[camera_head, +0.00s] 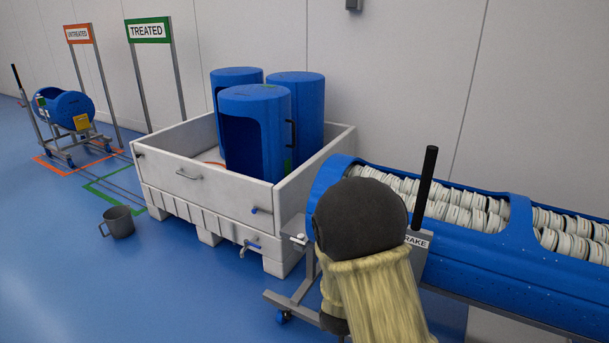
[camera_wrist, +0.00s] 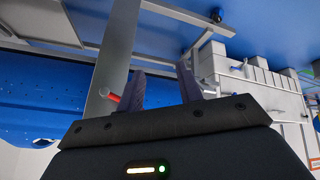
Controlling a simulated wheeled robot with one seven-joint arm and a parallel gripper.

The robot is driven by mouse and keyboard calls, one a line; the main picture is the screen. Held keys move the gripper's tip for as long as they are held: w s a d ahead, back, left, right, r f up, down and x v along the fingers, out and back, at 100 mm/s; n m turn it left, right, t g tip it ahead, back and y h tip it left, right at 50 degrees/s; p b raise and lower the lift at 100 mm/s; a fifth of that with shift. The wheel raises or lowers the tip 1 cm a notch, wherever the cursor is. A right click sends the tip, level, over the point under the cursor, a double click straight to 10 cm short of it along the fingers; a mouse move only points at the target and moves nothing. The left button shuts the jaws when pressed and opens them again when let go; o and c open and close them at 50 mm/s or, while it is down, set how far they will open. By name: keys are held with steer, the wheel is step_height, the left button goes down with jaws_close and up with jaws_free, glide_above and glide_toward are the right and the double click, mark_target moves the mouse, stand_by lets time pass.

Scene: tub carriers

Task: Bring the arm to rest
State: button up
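My gripper (camera_wrist: 162,74) shows in the wrist view with its two dark fingers apart and nothing between them. A small rod with a red end (camera_wrist: 111,96) shows just left of the left finger; I cannot tell whether they touch. A grey metal post (camera_wrist: 118,50) runs behind that finger. In the head view my arm, with a dark rounded joint and a pale yellow sleeve, stands in front of the blue tub carrier (camera_head: 510,275). My gripper is hidden there behind the arm.
The carrier holds many pale discs and has a black handle (camera_head: 424,185) beside a BRAKE plate (camera_head: 418,242). A white bin (camera_head: 215,200) with 3 blue tubs stands left of it. A grey bucket (camera_head: 118,222) stands on open blue floor. Another carrier (camera_head: 68,108) stands far left.

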steer(key=s+d+r+g+y+p, duration=0.1)
steer(key=s+d+r+g, duration=0.15)
steer(key=s+r, duration=0.45)
steer(key=s+d+r+g+y, duration=0.1)
steer(key=s+d+r, duration=0.2)
steer(key=s+r, duration=0.45)
steer(key=w+p+v, duration=0.2)
steer(key=p+v, duration=1.1)
steer(key=p, duration=0.1)
steer(key=w+r+p+v, duration=0.1)
steer(key=w+p+v, duration=0.2)
steer(key=p+v, duration=1)
steer(key=shift+w+a+r+p, duration=0.2)
steer(key=shift+w+p, duration=0.05)
steer(key=shift+p, duration=0.6)
steer(key=shift+w+d, duration=0.1)
